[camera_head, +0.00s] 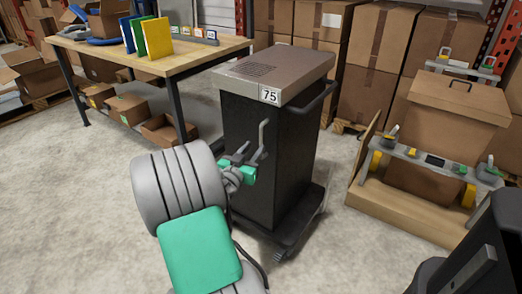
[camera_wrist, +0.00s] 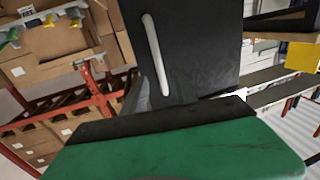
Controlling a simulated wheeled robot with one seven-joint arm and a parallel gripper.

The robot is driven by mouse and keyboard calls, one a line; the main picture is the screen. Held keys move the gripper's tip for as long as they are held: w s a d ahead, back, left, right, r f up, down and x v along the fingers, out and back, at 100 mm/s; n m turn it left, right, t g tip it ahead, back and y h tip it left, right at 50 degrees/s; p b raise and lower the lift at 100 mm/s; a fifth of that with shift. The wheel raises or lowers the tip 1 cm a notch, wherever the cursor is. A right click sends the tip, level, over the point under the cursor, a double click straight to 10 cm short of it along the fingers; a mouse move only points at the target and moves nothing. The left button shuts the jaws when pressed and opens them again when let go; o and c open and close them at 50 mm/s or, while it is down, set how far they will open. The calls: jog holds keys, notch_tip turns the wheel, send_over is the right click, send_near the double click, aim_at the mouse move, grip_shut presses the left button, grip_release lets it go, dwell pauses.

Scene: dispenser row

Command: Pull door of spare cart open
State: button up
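The spare cart (camera_head: 272,130) is a black upright box on a wheeled base, with a grey lid and a label reading 75. Its door is the dark front panel, which looks closed; it also shows in the wrist view as a black panel (camera_wrist: 205,45). A light grey bar handle (camera_wrist: 157,55) stands out from the panel. My gripper (camera_head: 247,158) is in front of the door, close to the handle. My green and black hand fills the lower wrist view. The fingertips are small and partly hidden, so their opening and any contact are unclear.
A wooden workbench (camera_head: 165,62) with coloured binders stands to the left. Stacked cardboard boxes (camera_head: 380,40) are behind the cart. A cardboard box on a wooden platform with a grey rail (camera_head: 420,160) stands to the right. Concrete floor (camera_head: 90,210) is free at the lower left.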

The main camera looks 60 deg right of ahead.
aim_at(260, 139)
jog(key=d, duration=0.6)
jog(key=shift+w+d+r, duration=0.1)
jog(key=shift+d+r, duration=0.05)
jog(key=shift+d, duration=0.15)
jog(key=shift+c, duration=0.2)
grip_shut()
dwell(0.8)
